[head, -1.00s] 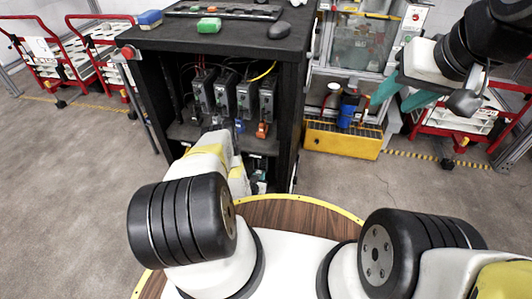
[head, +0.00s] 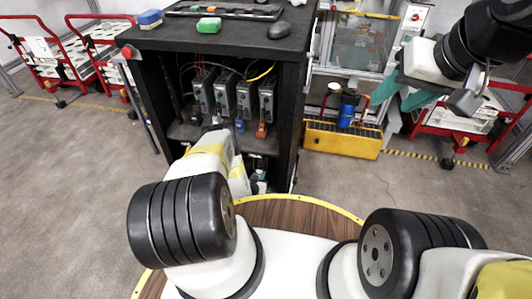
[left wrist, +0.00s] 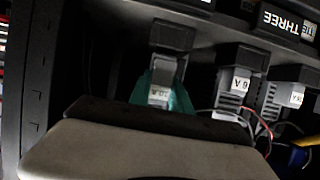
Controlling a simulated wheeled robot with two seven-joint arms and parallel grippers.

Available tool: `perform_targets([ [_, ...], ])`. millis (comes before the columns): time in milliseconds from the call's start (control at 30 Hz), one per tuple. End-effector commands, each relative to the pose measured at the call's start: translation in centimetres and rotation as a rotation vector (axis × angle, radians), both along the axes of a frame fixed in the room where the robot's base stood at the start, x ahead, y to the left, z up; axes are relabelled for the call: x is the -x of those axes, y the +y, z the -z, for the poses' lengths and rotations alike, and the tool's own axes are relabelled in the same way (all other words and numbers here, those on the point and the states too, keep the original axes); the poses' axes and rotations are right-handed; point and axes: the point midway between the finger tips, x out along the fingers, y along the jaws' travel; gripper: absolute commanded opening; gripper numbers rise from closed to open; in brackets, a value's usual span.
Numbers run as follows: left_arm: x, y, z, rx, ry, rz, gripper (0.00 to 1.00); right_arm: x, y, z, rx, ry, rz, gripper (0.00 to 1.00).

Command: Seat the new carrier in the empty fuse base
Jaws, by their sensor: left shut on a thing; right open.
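In the left wrist view, my left gripper (left wrist: 165,88) has its teal fingers shut on the carrier (left wrist: 161,94), a grey piece with a white label. Directly above the carrier is a dark grey block (left wrist: 172,37), which looks like the fuse base; I cannot tell whether they touch or are joined. In the head view, my left arm reaches into the black cabinet, and its gripper is mostly hidden by the arm and shadow. My right gripper (head: 432,90), with teal fingers, is open and empty at the upper right, away from the cabinet.
Other labelled fuse units (left wrist: 239,80) stand in the row to the right, with red and yellow wires near. The black cabinet (head: 291,110) frames the opening.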

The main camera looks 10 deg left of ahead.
Motion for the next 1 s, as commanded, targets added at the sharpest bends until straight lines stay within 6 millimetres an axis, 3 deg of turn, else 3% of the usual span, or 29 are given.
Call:
perform_targets([
  [967, 0.0, 0.0, 2.4, 0.001, 0.000, 0.000, 0.00, 0.0, 0.0, 0.0, 0.000, 0.000, 0.000, 0.46],
  [1000, 0.0, 0.0, 2.4, 0.001, 0.000, 0.000, 0.30, 0.0, 0.0, 0.0, 0.000, 0.000, 0.000, 0.46],
])
